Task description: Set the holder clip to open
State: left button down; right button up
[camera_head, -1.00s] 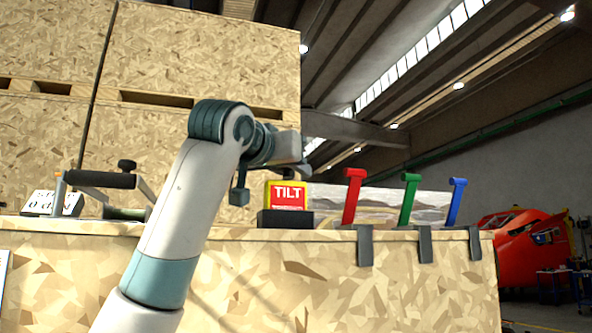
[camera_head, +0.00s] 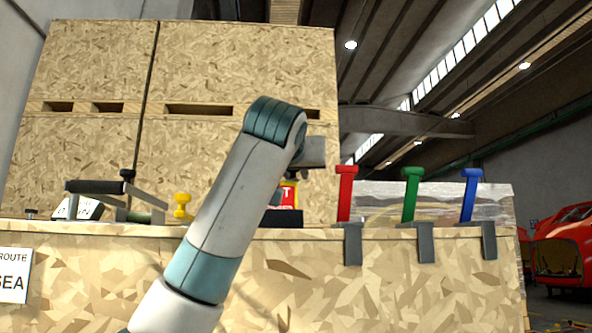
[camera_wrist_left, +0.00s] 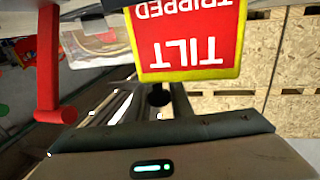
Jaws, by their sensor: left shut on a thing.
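My left arm rises across the middle of the head view. Its gripper end (camera_head: 312,152) is mostly hidden behind the arm, near the red and yellow TILT sign (camera_head: 290,192). In the left wrist view, the TILT TRIPPED sign (camera_wrist_left: 190,40) appears upside down, with a small black knob (camera_wrist_left: 159,96) below it. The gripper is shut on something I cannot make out. I cannot identify the holder clip for certain. A black-handled frame (camera_head: 100,187) stands at the left of the bench. My right gripper is out of view.
Red (camera_head: 346,195), green (camera_head: 411,195) and blue (camera_head: 470,195) levers stand along the right of the wooden bench (camera_head: 400,295), with grey brackets over its front edge. A yellow knobbed piece (camera_head: 182,205) stands left of my arm. Large wooden crates (camera_head: 235,65) rise behind.

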pick_arm(q)
jog(key=shift+w+n+y, duration=0.15)
jog(key=shift+n+y, duration=0.35)
jog(key=shift+y, duration=0.2)
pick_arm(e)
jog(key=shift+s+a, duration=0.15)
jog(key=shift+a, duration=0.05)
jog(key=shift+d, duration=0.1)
pick_arm(q)
jog(key=c, duration=1.6)
grip_release()
jog(key=shift+w, duration=0.15)
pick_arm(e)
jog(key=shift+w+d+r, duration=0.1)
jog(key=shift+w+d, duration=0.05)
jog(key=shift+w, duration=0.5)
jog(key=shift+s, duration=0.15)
